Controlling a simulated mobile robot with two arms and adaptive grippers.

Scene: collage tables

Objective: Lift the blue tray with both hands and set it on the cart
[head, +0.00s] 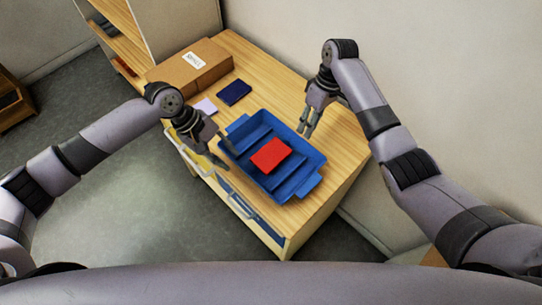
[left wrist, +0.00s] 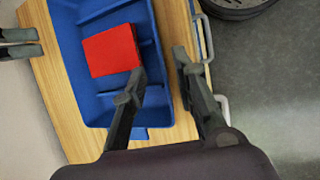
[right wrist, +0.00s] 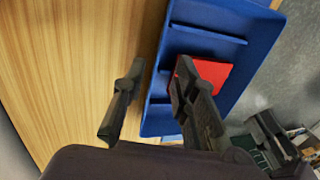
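The blue tray (head: 292,186) lies on the wooden table with a red block (head: 270,155) inside it. The tray has inner dividers and a tab at each short end. My left gripper (head: 214,151) is open beside the tray's left side; in the left wrist view (left wrist: 158,72) its fingers appear on either side of the tray's edge. My right gripper (head: 307,131) is open at the tray's far right side; in the right wrist view (right wrist: 153,86) one finger is over wood, the other over the tray. Neither visibly grips it. I cannot make out a cart.
The wooden table (head: 335,135) also bears a cardboard box (head: 185,72), a dark blue book (head: 234,92) and a pale lilac sheet (head: 205,106). Drawers with handles face the floor side. Walls stand behind and right. Open grey floor (head: 120,200) lies left, with a shelf (head: 115,45) beyond.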

